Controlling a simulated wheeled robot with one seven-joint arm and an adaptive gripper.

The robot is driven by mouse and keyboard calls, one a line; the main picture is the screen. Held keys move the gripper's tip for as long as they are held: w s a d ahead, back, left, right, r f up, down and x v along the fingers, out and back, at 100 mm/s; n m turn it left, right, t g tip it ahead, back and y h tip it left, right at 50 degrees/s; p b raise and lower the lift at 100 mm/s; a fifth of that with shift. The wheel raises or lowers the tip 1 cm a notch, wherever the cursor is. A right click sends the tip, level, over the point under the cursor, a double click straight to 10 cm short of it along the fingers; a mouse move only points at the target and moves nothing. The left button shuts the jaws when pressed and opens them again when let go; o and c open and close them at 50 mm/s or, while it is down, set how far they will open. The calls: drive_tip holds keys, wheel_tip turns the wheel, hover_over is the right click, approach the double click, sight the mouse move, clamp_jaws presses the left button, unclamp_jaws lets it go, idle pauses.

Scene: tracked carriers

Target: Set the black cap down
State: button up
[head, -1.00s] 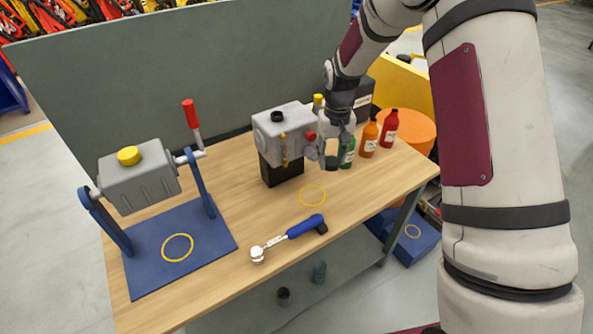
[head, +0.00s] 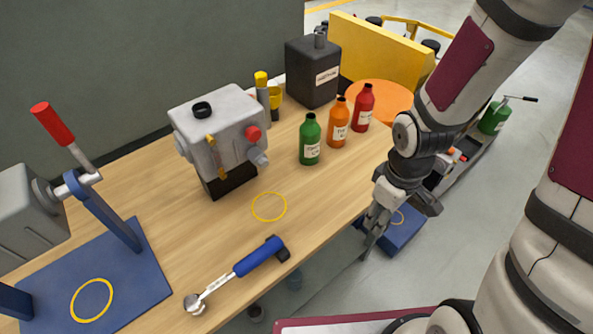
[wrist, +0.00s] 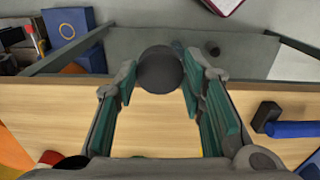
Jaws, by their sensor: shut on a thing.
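My gripper (head: 372,232) points down by the table's front right edge in the head view. In the wrist view its teal-padded fingers (wrist: 160,82) are shut on the round black cap (wrist: 160,68), held at the fingertips. The cap appears over the table's front edge in that view; its height is unclear. I cannot make out the cap in the head view. A yellow ring (head: 269,193) is marked on the wooden table (head: 330,195). The grey housing (head: 222,130) on a black block has a black round opening on top (head: 201,109).
Green (head: 309,140), orange (head: 338,122) and red (head: 363,107) bottles stand at the table's right. A blue-handled wrench (head: 240,272) lies near the front edge. A blue plate (head: 145,285) with a yellow ring is at left. A blue box (head: 405,240) sits beyond the table's right side.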

hover_over(355, 182)
drive_tip(key=shift+s+f+b, duration=0.1)
drive_tip(key=shift+f+b, duration=0.3)
drive_tip(key=shift+f, duration=2.05)
drive_tip(key=shift+f, duration=0.2)
drive_tip(key=o, duration=1.1)
drive_tip(key=shift+r, duration=0.1)
